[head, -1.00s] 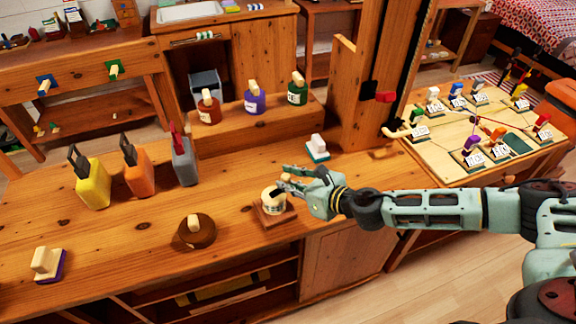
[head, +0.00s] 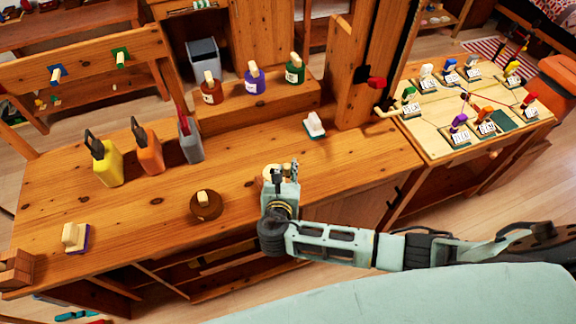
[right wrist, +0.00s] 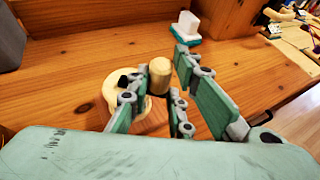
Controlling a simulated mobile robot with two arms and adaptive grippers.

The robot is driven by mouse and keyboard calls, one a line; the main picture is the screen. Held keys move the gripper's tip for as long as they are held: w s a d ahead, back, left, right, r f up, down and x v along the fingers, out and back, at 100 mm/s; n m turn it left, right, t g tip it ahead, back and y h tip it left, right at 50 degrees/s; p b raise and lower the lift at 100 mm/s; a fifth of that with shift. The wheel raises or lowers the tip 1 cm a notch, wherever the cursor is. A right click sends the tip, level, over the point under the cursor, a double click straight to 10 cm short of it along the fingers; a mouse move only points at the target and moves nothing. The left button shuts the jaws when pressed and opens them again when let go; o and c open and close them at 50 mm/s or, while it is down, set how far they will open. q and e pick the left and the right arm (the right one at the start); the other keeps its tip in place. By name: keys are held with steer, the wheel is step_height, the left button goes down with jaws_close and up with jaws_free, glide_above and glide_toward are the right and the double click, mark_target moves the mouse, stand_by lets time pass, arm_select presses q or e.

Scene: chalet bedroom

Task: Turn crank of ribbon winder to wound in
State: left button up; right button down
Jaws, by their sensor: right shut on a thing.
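The ribbon winder (head: 268,173) stands near the front edge of the wooden bench, mostly hidden behind my right gripper in the head view. In the right wrist view its round cream spool (right wrist: 112,92) shows with a dark piece on top. The winder's pale wooden crank knob (right wrist: 160,73) stands upright beside the spool. My right gripper (head: 284,174) is shut on the crank knob, with fingers on both sides of it in the right wrist view (right wrist: 161,84). My left gripper is not in view.
A brown round block with a knob (head: 206,205) stands left of the winder. A white-and-teal block (head: 314,124) is behind it to the right. A wooden post (head: 365,70) rises behind.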

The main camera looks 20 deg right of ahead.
steer(key=m+h, duration=0.1)
steer(key=a+m+g+h, duration=0.1)
steer(key=m, duration=0.1)
steer(key=shift+s+a+g+h, duration=0.15)
steer(key=shift+s+g+h, duration=0.1)
steer(key=shift+g+h, duration=0.15)
steer(key=shift+s+a+m+g+h+b, duration=0.1)
steer(key=shift+a+m+g+h+b, duration=0.15)
steer(key=shift+m+g+h, duration=0.35)
steer(key=shift+w+a+m+g+h+b, duration=0.1)
steer(key=shift+a+m+g+h+b, duration=0.05)
steer(key=shift+m+g+h+b, duration=0.4)
steer(key=shift+s+a+m+g+h+b, duration=0.1)
steer(key=shift+a+m+g+h+b, duration=0.1)
steer(key=shift+m+g+h, duration=0.4)
steer(key=shift+m, duration=0.25)
steer(key=c, duration=1.6)
jaws_free()
steer(key=shift+y, duration=0.25)
step_height(320, 180, up, 10)
steer(key=shift+r, duration=0.1)
